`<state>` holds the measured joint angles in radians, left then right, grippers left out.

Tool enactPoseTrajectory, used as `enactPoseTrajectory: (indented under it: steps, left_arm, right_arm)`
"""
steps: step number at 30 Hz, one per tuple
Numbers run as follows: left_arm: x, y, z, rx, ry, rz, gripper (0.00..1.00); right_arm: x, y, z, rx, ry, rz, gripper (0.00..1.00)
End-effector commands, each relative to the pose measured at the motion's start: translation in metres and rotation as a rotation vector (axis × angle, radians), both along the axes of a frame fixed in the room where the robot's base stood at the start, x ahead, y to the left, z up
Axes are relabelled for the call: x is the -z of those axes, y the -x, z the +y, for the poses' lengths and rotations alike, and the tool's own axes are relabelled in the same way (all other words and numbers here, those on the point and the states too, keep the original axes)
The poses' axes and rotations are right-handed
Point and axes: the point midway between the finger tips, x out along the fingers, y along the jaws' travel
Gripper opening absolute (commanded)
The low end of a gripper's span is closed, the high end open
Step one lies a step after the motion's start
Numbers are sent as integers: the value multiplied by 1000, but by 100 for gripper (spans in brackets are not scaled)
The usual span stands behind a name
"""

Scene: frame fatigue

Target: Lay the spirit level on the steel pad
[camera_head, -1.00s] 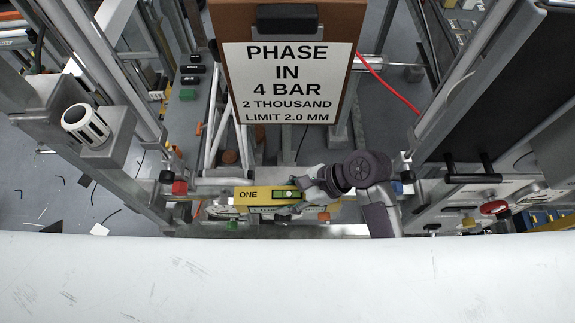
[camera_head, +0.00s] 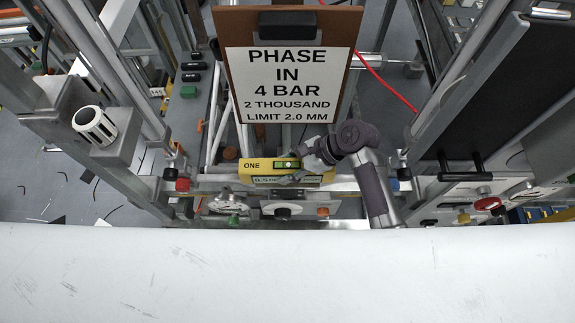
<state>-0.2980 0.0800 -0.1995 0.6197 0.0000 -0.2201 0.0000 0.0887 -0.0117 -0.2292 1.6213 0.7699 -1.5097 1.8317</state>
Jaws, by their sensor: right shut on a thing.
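The yellow spirit level (camera_head: 253,166), marked ONE and with a green vial, is in the middle of the head view, below the clipboard. My right gripper (camera_head: 302,167) is shut on its right part. The level lies across the view in front of a grey steel crosspiece (camera_head: 212,183). I cannot tell whether it touches the steel. The steel pad cannot be told apart from the steel parts around the level. My left gripper is not in view.
A clipboard (camera_head: 290,86) with a printed sheet stands just behind the level. Dials, a green knob (camera_head: 233,219) and an orange knob (camera_head: 322,212) sit in front. Steel frame posts stand at both sides. A red knob (camera_head: 182,185) is at the left.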

Motion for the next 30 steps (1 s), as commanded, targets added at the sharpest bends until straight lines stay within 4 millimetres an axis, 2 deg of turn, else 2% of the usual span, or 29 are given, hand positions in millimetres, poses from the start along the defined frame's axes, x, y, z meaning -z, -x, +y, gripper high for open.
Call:
enactPoseTrajectory:
  steps: [1,5,16,30]
  left_arm:
    - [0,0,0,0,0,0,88]
    - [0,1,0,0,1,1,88]
    - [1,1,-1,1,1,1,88]
    - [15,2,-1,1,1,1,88]
  right_arm:
    - [1,0,0,1,0,1,53]
    - [1,0,0,1,0,1,74]
    - [-2,0,-2,0,1,-1,74]
    - [-49,0,-50,0,1,-1,74]
